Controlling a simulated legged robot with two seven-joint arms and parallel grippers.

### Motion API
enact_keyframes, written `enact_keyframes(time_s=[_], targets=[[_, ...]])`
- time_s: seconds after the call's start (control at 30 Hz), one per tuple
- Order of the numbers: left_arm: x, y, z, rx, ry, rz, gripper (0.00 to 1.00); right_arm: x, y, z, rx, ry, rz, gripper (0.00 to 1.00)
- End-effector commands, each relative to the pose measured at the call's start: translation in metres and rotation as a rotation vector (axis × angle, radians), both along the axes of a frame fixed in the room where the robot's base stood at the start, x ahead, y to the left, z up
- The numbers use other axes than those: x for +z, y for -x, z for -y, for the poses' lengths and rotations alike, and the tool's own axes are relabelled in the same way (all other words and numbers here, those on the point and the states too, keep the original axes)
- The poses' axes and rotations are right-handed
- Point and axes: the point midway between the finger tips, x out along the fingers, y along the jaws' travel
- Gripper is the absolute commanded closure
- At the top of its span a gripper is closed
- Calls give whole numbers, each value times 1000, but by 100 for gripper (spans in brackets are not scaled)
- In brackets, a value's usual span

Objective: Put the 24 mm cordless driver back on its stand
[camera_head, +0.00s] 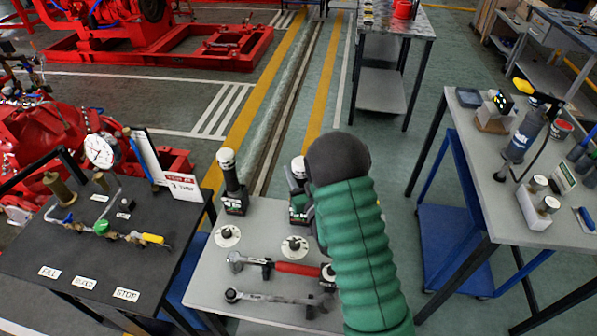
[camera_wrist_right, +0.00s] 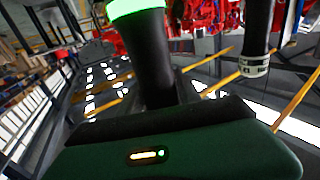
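Two cordless drivers with pale heads and dark bodies show in the head view. One driver (camera_head: 229,182) stands upright at the back left of the grey bench. The other driver (camera_head: 297,189) is beside it, partly hidden by my green-sleeved arm. I cannot read which is the 24 mm one. Two round pale discs with dark hubs, possibly the stands, lie in front: a left disc (camera_head: 227,236) and a right disc (camera_head: 295,246). In the right wrist view a green and black driver base (camera_wrist_right: 180,155) with small lights fills the bottom, its dark handle (camera_wrist_right: 147,55) rising above. My right gripper's fingers cannot be made out. My left gripper is out of view.
A red-handled wrench (camera_head: 290,267) and another wrench (camera_head: 270,298) lie at the bench front (camera_head: 205,290). A dark valve panel (camera_head: 150,262) with a gauge stands left. A table with tools (camera_head: 485,185) stands right, with open floor between.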

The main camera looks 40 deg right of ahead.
Motion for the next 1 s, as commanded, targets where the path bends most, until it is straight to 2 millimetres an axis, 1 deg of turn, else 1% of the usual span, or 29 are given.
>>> enact_keyframes(time_s=[0.03, 0.13, 0.47, 0.57, 0.67, 0.73, 0.77, 0.8, 0.87, 0.9, 1.0], targets=[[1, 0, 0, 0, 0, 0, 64, 0, 0, 0, 0, 0, 0, 51], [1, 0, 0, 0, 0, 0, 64, 0, 0, 0, 0, 0, -1, 39], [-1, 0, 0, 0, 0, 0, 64, -3, 3, -1, 0, -3, -7, 39], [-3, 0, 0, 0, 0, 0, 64, -4, 14, -5, -1, -3, -8, 39], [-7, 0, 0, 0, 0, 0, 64, -5, 36, -13, -2, -4, -9, 39], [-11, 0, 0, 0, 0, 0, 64, -6, 55, -21, -2, -5, -9, 39], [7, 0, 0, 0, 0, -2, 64, 4, 61, -23, -2, -7, -13, 39], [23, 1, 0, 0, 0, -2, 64, 7, 68, -26, -2, -8, -14, 39], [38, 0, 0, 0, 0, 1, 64, 8, 81, -31, -2, -7, -16, 39], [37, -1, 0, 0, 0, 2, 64, 1, 86, -30, -5, -8, -18, 39], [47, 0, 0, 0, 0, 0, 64, -2, 96, -34, -2, -8, -24, 39]])
